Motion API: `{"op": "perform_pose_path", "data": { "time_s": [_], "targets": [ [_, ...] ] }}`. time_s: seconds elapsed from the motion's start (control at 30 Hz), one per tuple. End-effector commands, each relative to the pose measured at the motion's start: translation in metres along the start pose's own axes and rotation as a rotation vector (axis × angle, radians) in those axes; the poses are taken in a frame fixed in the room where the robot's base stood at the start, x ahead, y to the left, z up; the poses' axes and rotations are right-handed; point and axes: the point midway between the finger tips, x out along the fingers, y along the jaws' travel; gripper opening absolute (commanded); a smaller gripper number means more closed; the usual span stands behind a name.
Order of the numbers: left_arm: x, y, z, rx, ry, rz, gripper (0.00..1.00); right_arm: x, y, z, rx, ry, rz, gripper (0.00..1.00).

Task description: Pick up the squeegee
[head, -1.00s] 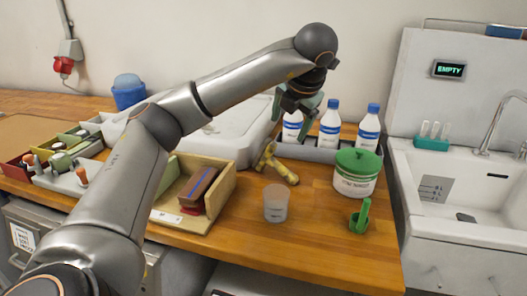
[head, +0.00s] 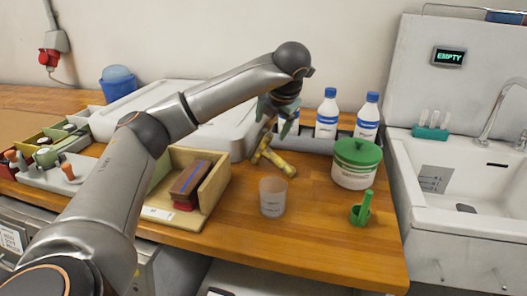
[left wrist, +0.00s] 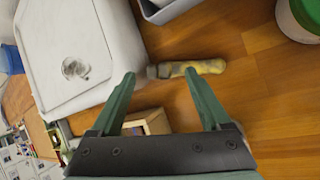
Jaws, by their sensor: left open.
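The squeegee, a yellow tool (head: 275,162), lies on the wooden counter beside the white case, left of the green-lidded tub. Its far end is partly behind my left gripper's fingers. In the left wrist view its yellow handle (left wrist: 200,67) and a greyish part show just beyond the fingertips. My left gripper (head: 274,127) is open, pointing down just above the squeegee. In the left wrist view the two green fingers (left wrist: 160,74) are apart with nothing between them. My right gripper is not in view.
White bottles (head: 327,113) stand in a grey tray behind the squeegee. A clear cup (head: 272,198), a green-lidded tub (head: 354,176) and a green scoop (head: 361,212) stand to the front and right. The sink (head: 440,220) is far right.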

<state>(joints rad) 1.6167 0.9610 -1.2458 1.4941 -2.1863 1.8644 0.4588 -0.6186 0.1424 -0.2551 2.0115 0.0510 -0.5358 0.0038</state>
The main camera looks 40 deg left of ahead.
Motion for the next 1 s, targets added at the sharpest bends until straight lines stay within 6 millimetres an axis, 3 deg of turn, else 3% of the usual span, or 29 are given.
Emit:
{"op": "perform_pose_path", "data": {
  "time_s": [0.2, 0.53, 1.0],
  "targets": [
    [0.033, 0.001, -0.004, -0.001, 0.003, 0.001, 0.80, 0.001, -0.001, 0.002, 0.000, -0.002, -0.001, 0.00],
    [0.041, 0.001, -0.004, -0.001, 0.000, 0.000, 0.80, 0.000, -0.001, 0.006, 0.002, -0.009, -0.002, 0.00],
    [0.041, 0.001, -0.004, 0.000, 0.000, -0.001, 0.28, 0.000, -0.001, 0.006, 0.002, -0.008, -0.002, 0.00]
  ]
}}
